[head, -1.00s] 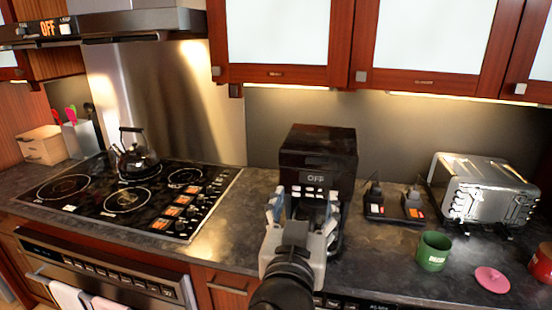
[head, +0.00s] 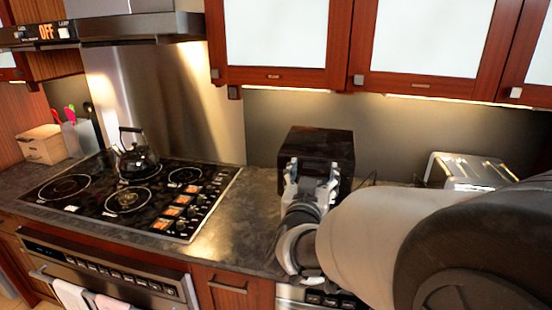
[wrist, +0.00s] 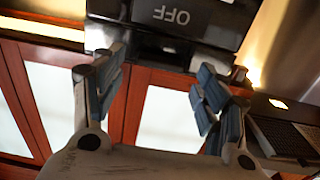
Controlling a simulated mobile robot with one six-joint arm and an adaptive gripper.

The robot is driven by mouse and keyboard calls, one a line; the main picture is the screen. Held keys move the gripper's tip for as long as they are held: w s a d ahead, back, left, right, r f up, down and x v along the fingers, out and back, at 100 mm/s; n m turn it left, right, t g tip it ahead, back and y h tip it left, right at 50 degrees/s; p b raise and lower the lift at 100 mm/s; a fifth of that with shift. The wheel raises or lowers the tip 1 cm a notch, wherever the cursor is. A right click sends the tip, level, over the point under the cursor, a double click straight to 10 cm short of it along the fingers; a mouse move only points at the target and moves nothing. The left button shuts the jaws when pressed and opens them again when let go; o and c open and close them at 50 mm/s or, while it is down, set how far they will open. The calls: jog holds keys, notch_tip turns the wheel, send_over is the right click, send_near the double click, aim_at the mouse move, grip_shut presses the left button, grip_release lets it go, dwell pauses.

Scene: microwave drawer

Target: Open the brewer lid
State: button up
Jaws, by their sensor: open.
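The black brewer (head: 330,140) stands on the counter right of the stove, its top looking closed. My gripper (head: 312,168) is in front of its upper front and hides the display and buttons in the head view. In the wrist view, which is upside down, the brewer's front (wrist: 215,18) fills the top with an inverted OFF display. My gripper (wrist: 158,68) is open there, its blue-padded fingers apart with nothing between them. The fingertips overlap the brewer's front; whether they touch it I cannot tell.
The stove (head: 130,195) with a kettle (head: 137,155) is on the left. A toaster (head: 465,170) is at the right, partly hidden by my arm. Wooden cabinets (head: 275,75) hang above the brewer. Bare counter (head: 240,225) shows between stove and brewer.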

jog(key=shift+x, duration=1.35)
jog(key=shift+c, duration=0.2)
jog(key=shift+s+r, duration=0.1)
jog(key=c, duration=1.5)
